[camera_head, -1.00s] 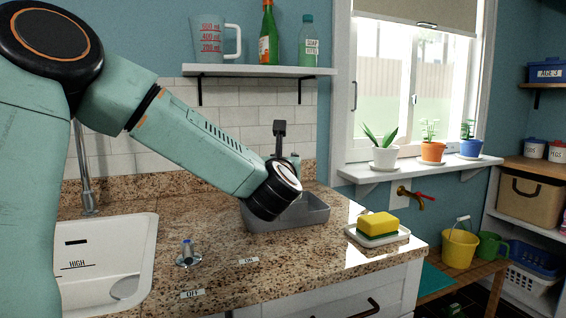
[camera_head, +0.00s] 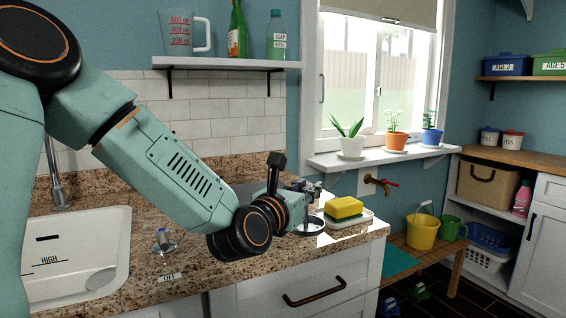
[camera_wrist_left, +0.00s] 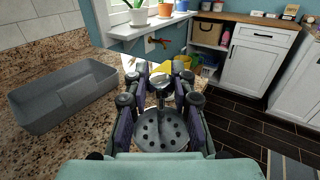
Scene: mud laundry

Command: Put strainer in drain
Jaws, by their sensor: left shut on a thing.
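In the head view, the strainer (camera_head: 308,229) is partly hidden, held above the counter's front right part, close to the sponge dish. My left gripper (camera_head: 308,192) shows side-on there. The white sink (camera_head: 75,240) is at the far left, well away from the strainer. Its drain is hard to make out, low in the basin. My right gripper is not in view.
A grey tray (camera_wrist_left: 60,100) lies on the granite counter, mostly behind my arm in the head view. A yellow sponge (camera_head: 344,208) sits on a white dish. A shelf (camera_head: 225,63) is above.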

